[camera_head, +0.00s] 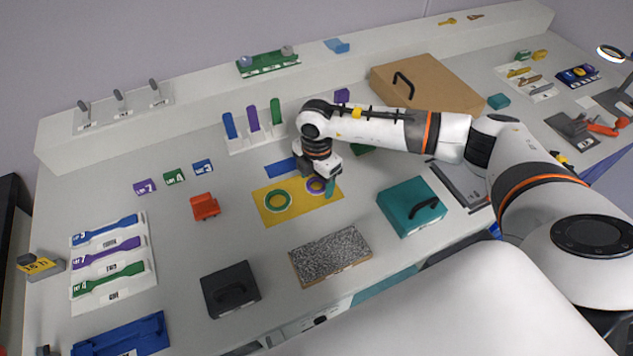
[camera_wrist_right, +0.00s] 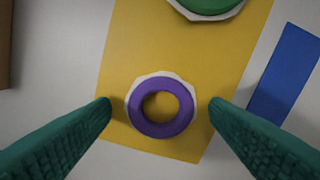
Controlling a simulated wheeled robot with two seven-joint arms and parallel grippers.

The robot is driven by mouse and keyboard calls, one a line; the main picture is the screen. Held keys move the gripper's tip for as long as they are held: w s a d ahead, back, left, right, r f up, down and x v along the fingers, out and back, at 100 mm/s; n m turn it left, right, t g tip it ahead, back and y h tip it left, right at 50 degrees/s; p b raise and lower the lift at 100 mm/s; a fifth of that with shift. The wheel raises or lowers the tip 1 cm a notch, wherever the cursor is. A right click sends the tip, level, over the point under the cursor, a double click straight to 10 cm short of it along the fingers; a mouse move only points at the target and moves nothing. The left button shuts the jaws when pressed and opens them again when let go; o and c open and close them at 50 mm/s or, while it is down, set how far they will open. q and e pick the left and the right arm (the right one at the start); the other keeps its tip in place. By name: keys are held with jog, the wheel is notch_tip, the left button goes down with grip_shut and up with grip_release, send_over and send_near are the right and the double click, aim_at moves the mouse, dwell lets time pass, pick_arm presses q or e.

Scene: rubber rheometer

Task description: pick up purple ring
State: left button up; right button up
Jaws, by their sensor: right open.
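The purple ring (camera_wrist_right: 161,130) lies on a white backing on the yellow mat (camera_wrist_right: 140,45) in the right wrist view. In the head view the purple ring (camera_head: 316,185) is partly hidden by my right gripper (camera_head: 326,182). My right gripper (camera_wrist_right: 161,103) is open, with one green finger on each side of the ring and apart from it. Nothing is between the fingers except the ring below. A green ring (camera_head: 277,201) lies on the same mat to the left; its edge also shows at the top of the right wrist view. My left gripper is not in view.
A blue block (camera_head: 282,168) lies beside the mat. A speckled block (camera_head: 331,256) and a black box (camera_head: 230,289) stand in front. A teal case (camera_head: 411,206) is to the right, and a red item (camera_head: 205,206) to the left.

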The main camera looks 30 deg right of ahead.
jog(key=c, duration=1.1)
jog(key=shift+o, duration=0.2)
notch_tip(320, 180, up, 10)
jog(key=b, duration=0.2)
